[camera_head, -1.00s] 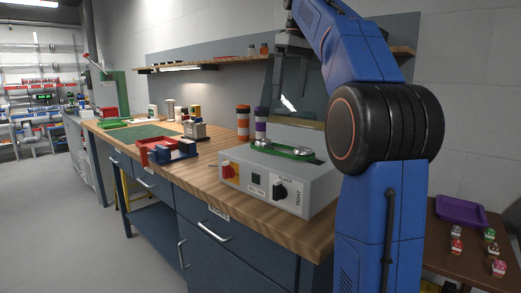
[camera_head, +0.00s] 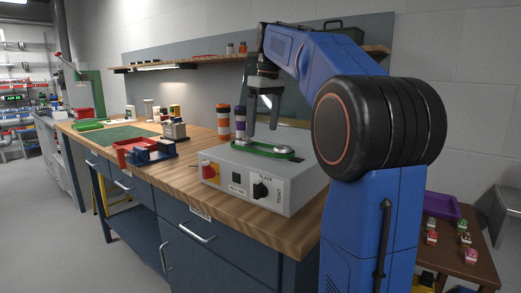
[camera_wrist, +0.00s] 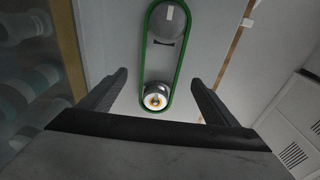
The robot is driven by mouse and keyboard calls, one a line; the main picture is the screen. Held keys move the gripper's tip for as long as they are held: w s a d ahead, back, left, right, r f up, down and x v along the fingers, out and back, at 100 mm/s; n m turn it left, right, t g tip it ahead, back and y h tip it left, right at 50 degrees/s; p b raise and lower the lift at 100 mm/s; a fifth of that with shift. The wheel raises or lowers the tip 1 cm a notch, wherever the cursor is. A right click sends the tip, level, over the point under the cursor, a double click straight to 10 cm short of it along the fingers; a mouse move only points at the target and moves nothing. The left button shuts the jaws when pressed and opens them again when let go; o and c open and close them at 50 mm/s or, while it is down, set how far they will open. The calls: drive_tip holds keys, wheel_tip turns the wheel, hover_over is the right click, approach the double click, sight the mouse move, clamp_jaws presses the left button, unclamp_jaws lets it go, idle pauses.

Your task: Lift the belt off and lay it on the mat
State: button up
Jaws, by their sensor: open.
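The green belt (camera_head: 264,154) runs as a long loop around two pulleys on top of a grey machine box (camera_head: 228,189). In the wrist view the belt (camera_wrist: 144,62) encloses a grey pulley (camera_wrist: 170,22) at the top and a silver pulley with a yellowish centre (camera_wrist: 157,97) nearer me. My gripper (camera_head: 261,124) points down above the box. In the wrist view my gripper (camera_wrist: 158,90) is open and empty, its fingers apart on either side of the nearer pulley; their height above the belt is hard to tell. The green mat (camera_head: 122,138) lies flat on the bench, left of the box.
The box front has a red switch (camera_head: 209,171) and a black knob (camera_head: 261,190) marked SLACK and TIGHT. Orange (camera_head: 224,123) and purple-banded (camera_head: 240,122) cylinders stand behind. A red and blue fixture (camera_head: 146,152) sits between mat and box. A shelf (camera_head: 215,62) runs above.

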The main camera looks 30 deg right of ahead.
drive_tip(key=shift+w+a+f, duration=0.1)
drive_tip(key=shift+w+f, duration=0.05)
drive_tip(key=shift+f, duration=1.2)
drive_tip(key=shift+w+f, duration=0.15)
drive_tip(key=shift+f, duration=1.15)
drive_tip(key=c, duration=1.1)
